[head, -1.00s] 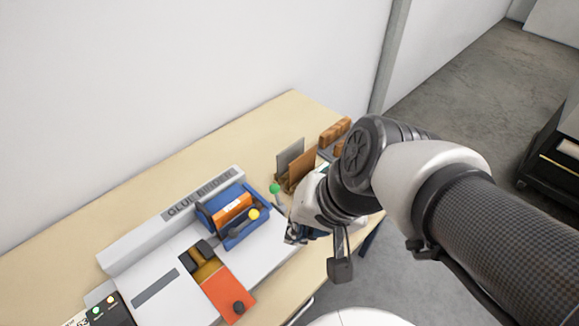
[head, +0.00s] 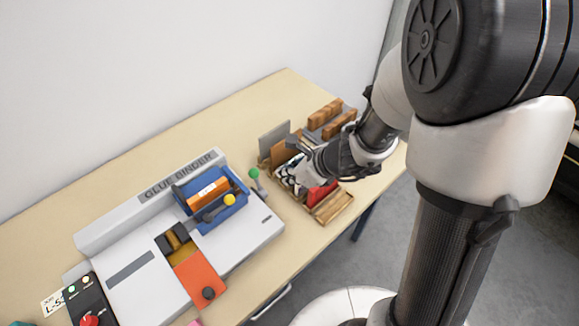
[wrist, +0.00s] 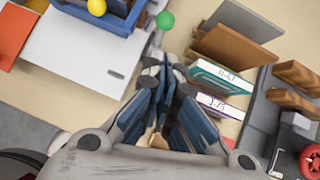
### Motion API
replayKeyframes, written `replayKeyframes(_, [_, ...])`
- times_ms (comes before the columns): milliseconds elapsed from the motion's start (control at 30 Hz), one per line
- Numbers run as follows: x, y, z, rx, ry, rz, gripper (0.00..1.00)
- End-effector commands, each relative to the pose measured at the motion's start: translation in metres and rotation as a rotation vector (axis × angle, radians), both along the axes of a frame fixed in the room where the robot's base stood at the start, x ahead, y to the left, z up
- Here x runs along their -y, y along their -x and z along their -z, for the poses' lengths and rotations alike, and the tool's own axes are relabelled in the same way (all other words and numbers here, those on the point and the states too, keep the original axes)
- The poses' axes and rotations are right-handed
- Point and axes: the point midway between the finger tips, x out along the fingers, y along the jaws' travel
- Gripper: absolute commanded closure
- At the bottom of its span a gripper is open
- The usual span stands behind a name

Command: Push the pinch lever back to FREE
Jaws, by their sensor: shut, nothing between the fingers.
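The glue binder (head: 180,175) lies on the table to the left of my arm. A lever with a green knob (head: 254,173) stands at its right end; the knob also shows in the wrist view (wrist: 165,20). A yellow knob (head: 230,200) sits on the blue carriage (head: 238,213). I cannot tell which knob belongs to the pinch lever, and no FREE mark is readable. My gripper (head: 284,177) is shut and empty, to the right of the green knob and apart from it. In the wrist view its fingertips (wrist: 166,68) point towards the green knob.
A wooden rack (head: 333,208) with upright books is close to my gripper; a labelled book (wrist: 220,77) shows beside the fingers. Upright boards (head: 273,138) and wooden blocks (head: 325,112) stand behind. An orange plate (head: 202,280) and a control box (head: 88,302) are left. Bare table lies behind the binder.

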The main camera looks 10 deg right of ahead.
Motion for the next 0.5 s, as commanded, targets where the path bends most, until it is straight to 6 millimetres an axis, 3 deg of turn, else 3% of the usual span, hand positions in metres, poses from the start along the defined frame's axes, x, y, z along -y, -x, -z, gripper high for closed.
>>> replayKeyframes(33, [-0.007,-0.005,0.015,-0.001,0.0,-0.003,1.0])
replayKeyframes(233, [-0.027,-0.023,0.048,-0.001,0.0,-0.006,1.0])
replayKeyframes(500, [-0.05,-0.046,0.066,0.002,0.0,-0.005,1.0])
